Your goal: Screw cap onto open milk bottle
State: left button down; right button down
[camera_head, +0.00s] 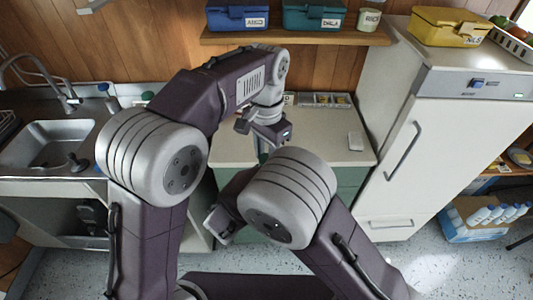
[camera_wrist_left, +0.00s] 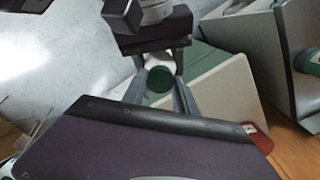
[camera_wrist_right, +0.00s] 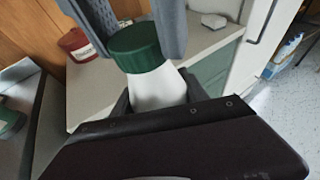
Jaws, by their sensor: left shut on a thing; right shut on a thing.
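The white milk bottle (camera_wrist_right: 158,90) stands out from my right gripper (camera_wrist_right: 155,100), which is shut around its lower part in the right wrist view. The green cap (camera_wrist_right: 136,46) sits at the bottle's top, between the grey fingers of my left gripper (camera_wrist_right: 130,30). In the left wrist view the cap (camera_wrist_left: 160,79) is held between my left fingers (camera_wrist_left: 160,88), with a bit of white bottle behind it. I cannot tell whether the cap is threaded on.
The counter (camera_head: 325,140) has a tray of small items (camera_head: 320,100) and a pale block (camera_head: 355,141) on it. A red container (camera_wrist_right: 78,45) stands at the back. The sink (camera_head: 55,145) is left, the fridge (camera_head: 425,140) right, and a shelf (camera_head: 300,38) with boxes above.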

pick_arm(q)
jog(key=m, duration=0.5)
jog(key=shift+m, duration=0.4)
jog(key=c, duration=0.9)
grip_release()
jog(key=shift+r, duration=6)
